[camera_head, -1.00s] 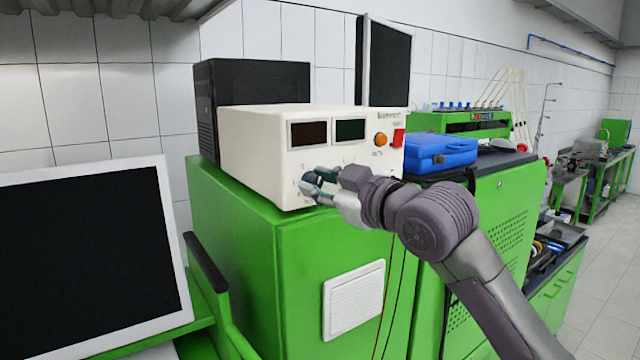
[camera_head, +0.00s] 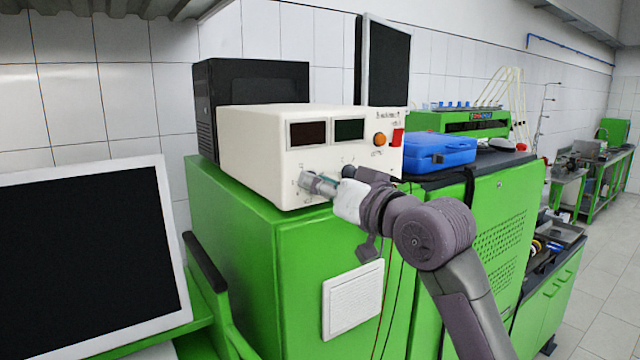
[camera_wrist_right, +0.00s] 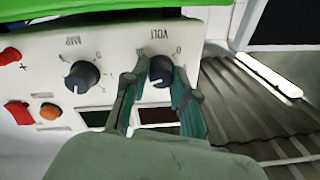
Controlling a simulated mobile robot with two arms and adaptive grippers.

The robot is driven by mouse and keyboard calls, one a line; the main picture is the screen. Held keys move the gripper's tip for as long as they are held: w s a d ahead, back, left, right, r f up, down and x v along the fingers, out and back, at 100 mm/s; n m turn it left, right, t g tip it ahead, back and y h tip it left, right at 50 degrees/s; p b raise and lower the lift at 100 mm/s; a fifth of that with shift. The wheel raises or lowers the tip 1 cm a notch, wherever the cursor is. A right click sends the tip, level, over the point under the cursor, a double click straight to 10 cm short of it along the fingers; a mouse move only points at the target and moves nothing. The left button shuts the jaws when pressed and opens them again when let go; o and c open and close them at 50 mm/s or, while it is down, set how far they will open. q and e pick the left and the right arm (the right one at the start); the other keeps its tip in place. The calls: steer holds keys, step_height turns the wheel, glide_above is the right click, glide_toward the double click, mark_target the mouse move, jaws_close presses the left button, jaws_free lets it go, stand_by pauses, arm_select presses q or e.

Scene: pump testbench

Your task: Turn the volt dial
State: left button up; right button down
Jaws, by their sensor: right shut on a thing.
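The volt dial (camera_wrist_right: 161,71) is a black round knob under the label VOLT on a cream power supply (camera_head: 262,150). It shows upside down in the right wrist view, with a white pointer mark on its face. My right gripper (camera_head: 310,184) is at the lower left of the supply's front panel and covers the dial in the head view. In the right wrist view its two green-padded fingers (camera_wrist_right: 160,76) lie on either side of the dial, shut on it. My left gripper is not in view.
A second black knob, AMP (camera_wrist_right: 82,76), sits beside the volt dial. The supply also has two dark displays, an orange button (camera_head: 380,139) and a red switch (camera_head: 397,137). It stands on a green cabinet (camera_head: 235,240). A blue case (camera_head: 440,149) lies to the right.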

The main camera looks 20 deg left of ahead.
steer(key=shift+f+m, duration=0.2)
steer(key=shift+m, duration=0.5)
steer(key=c, duration=0.9)
jaws_free()
steer(key=shift+r, duration=0.1)
steer(key=shift+c, duration=0.2)
steer(key=v, duration=1.2)
steer(key=shift+a, duration=0.15)
